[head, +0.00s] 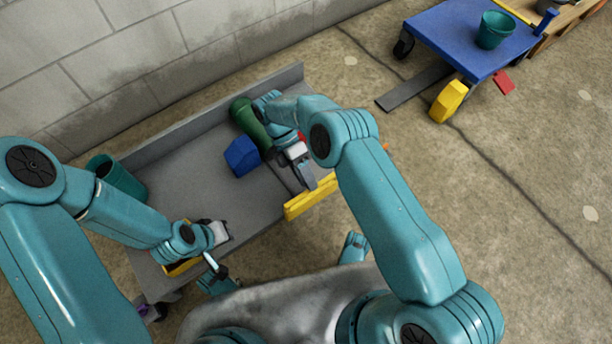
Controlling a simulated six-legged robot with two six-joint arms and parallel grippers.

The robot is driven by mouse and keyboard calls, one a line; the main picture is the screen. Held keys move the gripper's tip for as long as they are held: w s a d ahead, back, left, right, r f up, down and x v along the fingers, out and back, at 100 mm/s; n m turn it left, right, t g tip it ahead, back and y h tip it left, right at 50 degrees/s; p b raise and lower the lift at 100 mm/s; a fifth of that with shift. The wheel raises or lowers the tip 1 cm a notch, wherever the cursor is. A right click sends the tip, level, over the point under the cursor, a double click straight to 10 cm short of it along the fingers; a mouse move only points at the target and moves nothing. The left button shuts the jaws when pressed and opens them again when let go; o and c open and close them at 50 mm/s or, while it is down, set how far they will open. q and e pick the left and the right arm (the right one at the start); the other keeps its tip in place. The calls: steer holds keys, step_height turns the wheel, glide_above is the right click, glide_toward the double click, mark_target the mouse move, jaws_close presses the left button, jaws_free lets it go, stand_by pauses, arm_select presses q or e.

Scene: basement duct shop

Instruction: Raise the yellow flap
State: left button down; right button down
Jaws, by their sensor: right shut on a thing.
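A yellow flap (311,198) runs along the near edge of a grey low-walled platform (200,207), toward its right end. My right gripper (309,184) reaches down over the platform and is shut on the flap's upper edge; its arm hides part of the contact. Another yellow piece (180,268) shows at the near edge on the left, partly hidden by my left arm. My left gripper (217,266) points down near that piece at the platform's edge; its finger gap is too small to read.
A block wall (160,55) stands behind. A blue cart (455,40) with a green bucket (495,30) is upper right. Floor between is largely clear.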

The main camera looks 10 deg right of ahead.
arm_select(q)
steer(key=shift+f, duration=0.15)
arm_select(e)
steer(key=c, duration=1.1)
jaws_free()
steer(key=shift+w+d+f, duration=0.1)
steer(key=shift+w+f, duration=0.05)
steer(key=shift+f, duration=0.75)
arm_select(q)
steer(key=shift+f, duration=0.1)
arm_select(e)
steer(key=shift+o, duration=0.7)
steer(key=shift+c, duration=0.5)
steer(key=shift+r, duration=0.1)
steer(key=shift+c, duration=0.2)
arm_select(q)
steer(key=shift+r, duration=0.2)
arm_select(e)
steer(key=shift+r, duration=0.1)
